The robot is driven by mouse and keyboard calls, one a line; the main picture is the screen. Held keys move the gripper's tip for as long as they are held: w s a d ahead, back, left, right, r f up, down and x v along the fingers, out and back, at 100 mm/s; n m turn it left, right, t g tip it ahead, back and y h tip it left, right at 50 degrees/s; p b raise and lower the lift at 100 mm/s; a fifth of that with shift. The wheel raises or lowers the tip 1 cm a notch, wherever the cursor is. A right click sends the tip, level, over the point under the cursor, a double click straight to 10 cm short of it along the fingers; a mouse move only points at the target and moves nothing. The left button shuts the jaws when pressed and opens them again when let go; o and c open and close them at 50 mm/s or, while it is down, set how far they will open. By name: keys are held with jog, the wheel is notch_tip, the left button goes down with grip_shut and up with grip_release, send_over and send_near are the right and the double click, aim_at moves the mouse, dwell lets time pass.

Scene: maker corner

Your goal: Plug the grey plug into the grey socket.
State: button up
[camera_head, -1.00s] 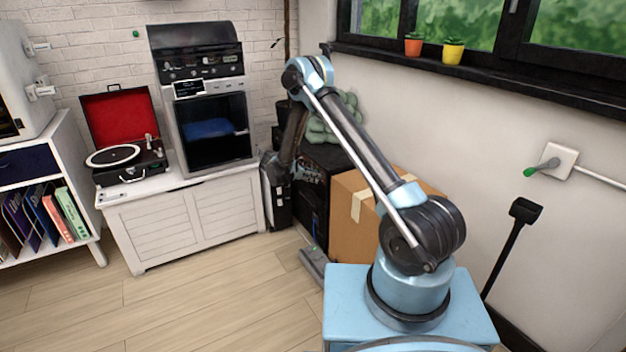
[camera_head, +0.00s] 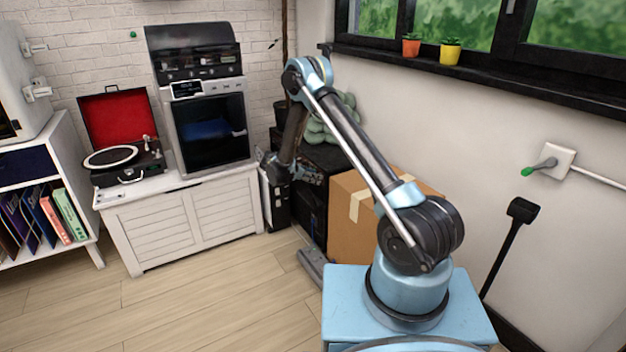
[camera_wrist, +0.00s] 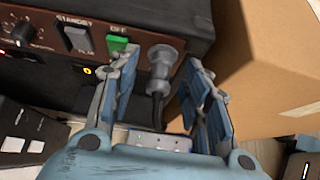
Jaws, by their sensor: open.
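In the wrist view the grey plug (camera_wrist: 157,80) stands at a round grey socket (camera_wrist: 168,53) on the brown front panel of a black box. A dark cable runs down from the plug. The plug looks in line with the socket and touching it, but I cannot tell how deep it sits. My gripper (camera_wrist: 160,88) is open, with one blue-padded finger on each side of the plug and gaps between. In the head view my gripper is small and dark beside the black box (camera_head: 312,205); the plug and socket cannot be made out there.
The panel has a green switch (camera_wrist: 117,44), a grey switch (camera_wrist: 75,38) and a knob (camera_wrist: 23,33). A cardboard box (camera_wrist: 262,70) stands close on the right. A white cabinet (camera_head: 185,225) is at the left. The wooden floor (camera_head: 215,300) in front is clear.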

jog(key=v, duration=1.2)
jog(key=s+d+r+m+g+y, duration=0.15)
jog(key=s+d+r+m, duration=0.25)
jog(key=d+r, duration=0.6)
jog(key=s+d+r+m+g+y, duration=0.15)
jog(key=s+d+r+m, duration=0.25)
jog(key=d+r, duration=0.6)
jog(key=s+d+r+m+g+y, duration=0.1)
jog(key=s+d+r+m, duration=0.15)
jog(key=s+d, duration=0.35)
jog(key=s+d+r+m+y, duration=0.1)
jog(key=s+d+r+m, duration=0.15)
jog(key=s+d, duration=0.35)
jog(key=s+d+f+m+y, duration=0.1)
jog(key=s+m, duration=0.3)
jog(key=s, duration=0.5)
jog(key=s+d+f+m+y, duration=0.1)
jog(key=s+f+m+y, duration=0.1)
jog(key=s, duration=0.7)
jog(key=s+d+f+m+y, duration=0.1)
jog(key=s+f+m, duration=0.4)
jog(key=s, duration=0.4)
jog(key=shift+s+m+y, duration=0.3)
jog(key=shift+s, duration=0.05)
